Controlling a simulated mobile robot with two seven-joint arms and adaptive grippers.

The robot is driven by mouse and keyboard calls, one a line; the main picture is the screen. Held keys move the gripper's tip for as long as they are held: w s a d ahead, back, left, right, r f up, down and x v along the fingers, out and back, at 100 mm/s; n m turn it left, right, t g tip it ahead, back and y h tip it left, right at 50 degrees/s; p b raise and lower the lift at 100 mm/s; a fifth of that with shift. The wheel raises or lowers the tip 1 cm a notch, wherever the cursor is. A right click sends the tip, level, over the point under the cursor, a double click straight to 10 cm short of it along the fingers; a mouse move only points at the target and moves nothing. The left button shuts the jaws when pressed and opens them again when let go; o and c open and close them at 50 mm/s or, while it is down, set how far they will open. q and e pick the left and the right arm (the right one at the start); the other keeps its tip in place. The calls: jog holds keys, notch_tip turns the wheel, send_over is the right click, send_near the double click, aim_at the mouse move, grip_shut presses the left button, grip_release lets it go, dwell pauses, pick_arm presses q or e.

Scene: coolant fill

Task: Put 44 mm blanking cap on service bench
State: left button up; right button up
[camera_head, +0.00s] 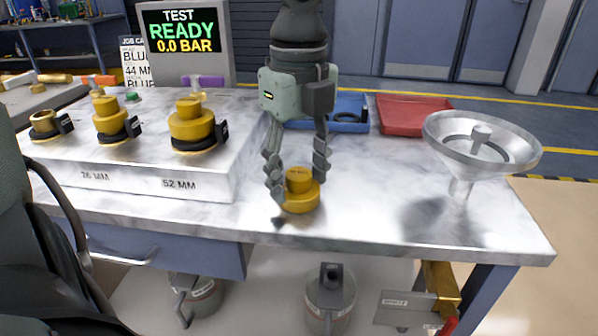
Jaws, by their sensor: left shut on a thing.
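A yellow stepped blanking cap (301,201) is at the front middle of the marble-topped service bench (365,215). It is upright, with small lettering on it too fine to read. My left gripper (298,178) points straight down from above, its two dark fingers closed on either side of the cap. The cap's base is at or just above the bench top; I cannot tell if it touches. My right gripper is not in view.
A metal funnel (480,145) stands at right. A blue tray (350,110) and a red tray (412,115) lie behind. The bench between cap and funnel is clear.

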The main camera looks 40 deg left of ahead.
aim_at(299, 173)
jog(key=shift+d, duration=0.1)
pick_arm(q)
jog(key=shift+f, duration=0.1)
jog(key=o, duration=1)
jog(key=shift+c, duration=0.2)
jog(key=shift+o, duration=0.4)
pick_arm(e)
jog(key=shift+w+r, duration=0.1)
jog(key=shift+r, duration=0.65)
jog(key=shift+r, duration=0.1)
pick_arm(q)
jog(key=shift+r, duration=0.4)
notch_tip(299, 173, up, 12)
jog(key=shift+f, duration=0.25)
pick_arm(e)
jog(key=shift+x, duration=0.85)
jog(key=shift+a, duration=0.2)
